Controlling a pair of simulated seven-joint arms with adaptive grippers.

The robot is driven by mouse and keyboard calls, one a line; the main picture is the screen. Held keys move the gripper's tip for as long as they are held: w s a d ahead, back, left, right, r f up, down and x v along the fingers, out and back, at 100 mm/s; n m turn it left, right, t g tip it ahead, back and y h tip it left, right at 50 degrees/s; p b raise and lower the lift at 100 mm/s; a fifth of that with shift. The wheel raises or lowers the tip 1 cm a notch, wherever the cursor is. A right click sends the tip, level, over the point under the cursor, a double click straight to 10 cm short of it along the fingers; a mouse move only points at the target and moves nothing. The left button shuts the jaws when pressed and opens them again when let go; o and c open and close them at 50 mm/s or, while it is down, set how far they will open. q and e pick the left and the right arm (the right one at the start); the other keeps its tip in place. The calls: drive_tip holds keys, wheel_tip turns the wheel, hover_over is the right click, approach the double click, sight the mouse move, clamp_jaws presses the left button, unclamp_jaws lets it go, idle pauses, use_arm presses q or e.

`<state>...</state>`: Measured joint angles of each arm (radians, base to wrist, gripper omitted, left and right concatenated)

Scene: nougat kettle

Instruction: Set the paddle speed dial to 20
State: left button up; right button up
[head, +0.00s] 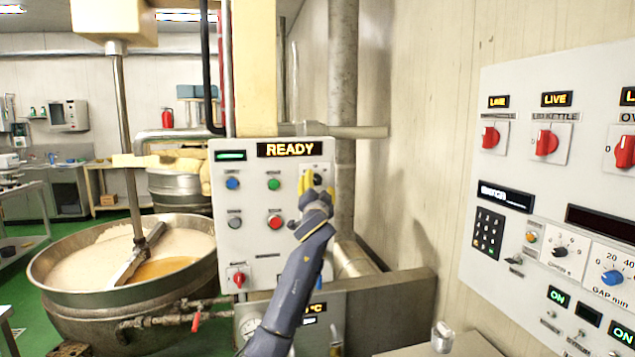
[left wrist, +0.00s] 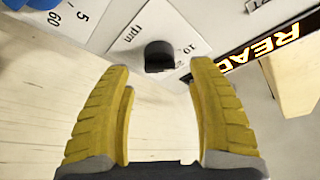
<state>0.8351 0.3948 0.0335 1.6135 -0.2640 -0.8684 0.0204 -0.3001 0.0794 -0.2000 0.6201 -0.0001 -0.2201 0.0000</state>
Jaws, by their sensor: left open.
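The paddle speed dial is a black knob (left wrist: 158,56) on a white plate marked "rpm" and "10" in the left wrist view. The full scale and the knob's exact setting cannot be read there. In the head view the dial is mostly hidden behind my left gripper (head: 318,184), at the upper right of the white kettle panel (head: 250,222). My left gripper is open, its yellow fingers pointing at the panel. In the left wrist view the knob shows in the gap between the fingertips, and no contact is visible. My right gripper is not in view.
The panel also has a lit "READY" display (head: 290,149), several coloured buttons and a red switch (head: 239,279). A large kettle (head: 125,316) with a paddle stands at left. A wall panel (head: 555,200) with red switches and a blue knob (head: 612,278) is at right.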

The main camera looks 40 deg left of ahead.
sight(317, 181)
use_arm(q)
drive_tip(key=shift+x, duration=1.55)
drive_tip(key=shift+c, duration=0.5)
drive_tip(key=c, duration=1.1)
drive_tip(key=shift+c, duration=0.2)
drive_tip(key=shift+m, duration=0.4)
drive_tip(key=m+h, duration=0.2)
drive_tip(key=m, duration=0.2)
drive_tip(key=shift+r+m, duration=0.1)
drive_tip(key=shift+m, duration=0.2)
drive_tip(key=m+h, duration=0.1)
drive_tip(key=m, duration=0.1)
drive_tip(key=m+g, duration=0.1)
drive_tip(key=m, duration=0.2)
drive_tip(key=shift+g+h, duration=0.3)
drive_tip(key=shift+h, duration=0.1)
drive_tip(key=shift+m, duration=0.4)
